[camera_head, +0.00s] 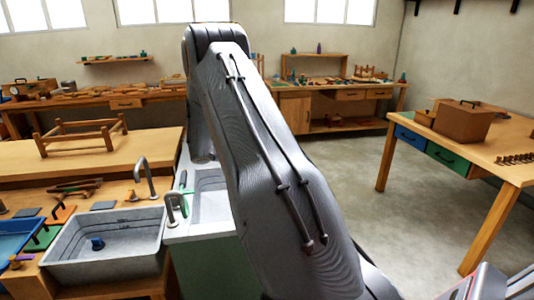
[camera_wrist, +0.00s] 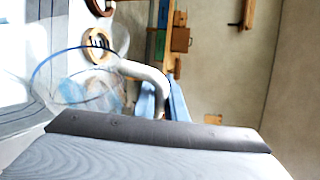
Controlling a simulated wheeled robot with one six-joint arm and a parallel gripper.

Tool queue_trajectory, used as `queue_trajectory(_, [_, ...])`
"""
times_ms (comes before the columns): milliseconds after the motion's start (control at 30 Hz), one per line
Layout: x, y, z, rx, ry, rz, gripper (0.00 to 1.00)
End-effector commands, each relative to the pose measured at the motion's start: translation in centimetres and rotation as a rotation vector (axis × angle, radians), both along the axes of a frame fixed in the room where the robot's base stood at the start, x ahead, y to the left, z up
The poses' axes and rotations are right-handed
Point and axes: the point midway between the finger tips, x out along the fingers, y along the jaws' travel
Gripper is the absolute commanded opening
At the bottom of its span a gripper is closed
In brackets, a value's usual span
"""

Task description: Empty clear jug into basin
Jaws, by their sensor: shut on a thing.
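The clear jug (camera_wrist: 85,88) shows in the wrist view, see-through with a blue rim and a pale curved handle (camera_wrist: 145,72). My gripper (camera_wrist: 163,102) has its light blue fingers on either side of the lower handle and is shut on it. Bluish and brownish patches show through the jug; I cannot tell whether they are liquid. A grey basin (camera_head: 75,270) stands at the lower left of the head view, with a blue item (camera_head: 97,243) inside. A white basin (camera_head: 208,205) is right of it, partly hidden by my arm. The head view hides my gripper and the jug.
Curved taps (camera_head: 146,178) rise behind the basins. A blue tray (camera_head: 15,236) and small tools lie to the left. A wooden frame (camera_head: 82,135) stands on the bench behind. A table with a wooden box (camera_head: 463,124) is at right; the floor between is clear.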

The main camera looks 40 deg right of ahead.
Motion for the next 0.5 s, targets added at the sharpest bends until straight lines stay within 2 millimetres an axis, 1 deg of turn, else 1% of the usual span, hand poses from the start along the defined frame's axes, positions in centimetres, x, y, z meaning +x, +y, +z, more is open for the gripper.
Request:
queue_trajectory(100, [0.3,0.0,0.1,-0.004,0.018,0.0,0.0])
queue_trajectory(267, [-0.1,-0.1,-0.1,0.0,-0.011,0.001,0.0])
queue_trajectory(500, [-2.0,-0.3,-1.8,0.024,-0.182,0.001,0.0])
